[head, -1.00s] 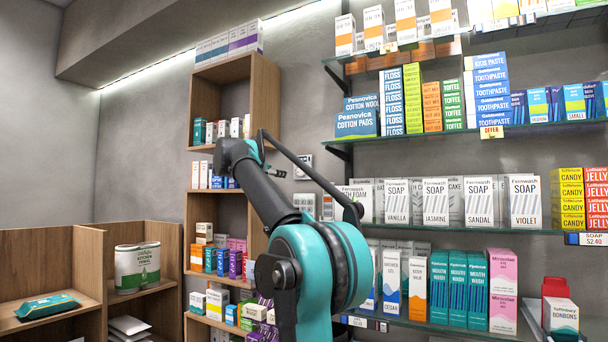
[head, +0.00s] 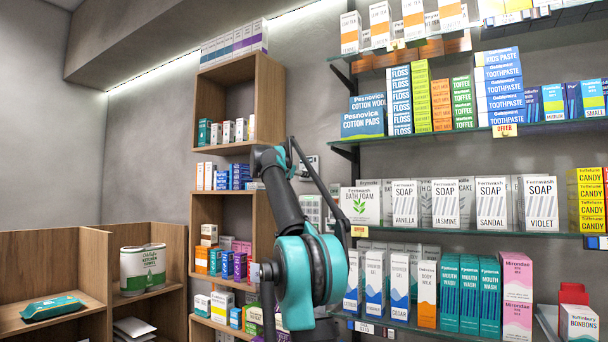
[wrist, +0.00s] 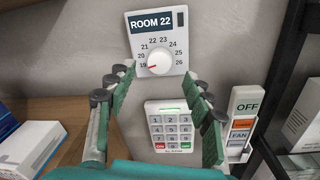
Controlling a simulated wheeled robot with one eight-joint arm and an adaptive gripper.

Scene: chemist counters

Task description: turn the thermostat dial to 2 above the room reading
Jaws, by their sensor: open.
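The thermostat (wrist: 179,50) is a white wall plate with a dark display reading ROOM 22, upper middle of the wrist view. Its round white dial (wrist: 160,62) has numbers 19 to 26 around it, and its red mark points left, at about 19. My gripper (wrist: 158,70) is open and empty, its teal fingers on either side of the dial's lower part in the picture; I cannot tell how far off the wall they are. In the head view the thermostat (head: 312,162) shows partly behind my arm, and the fingertips are hidden.
Below the thermostat hangs a white keypad (wrist: 172,126). To its right is a switch panel (wrist: 243,115) with OFF and FAN labels. A dark shelf upright (wrist: 283,70) stands at right. Boxes on a wooden shelf (wrist: 60,112) lie lower left. Glass shelves of goods (head: 470,232) fill the right.

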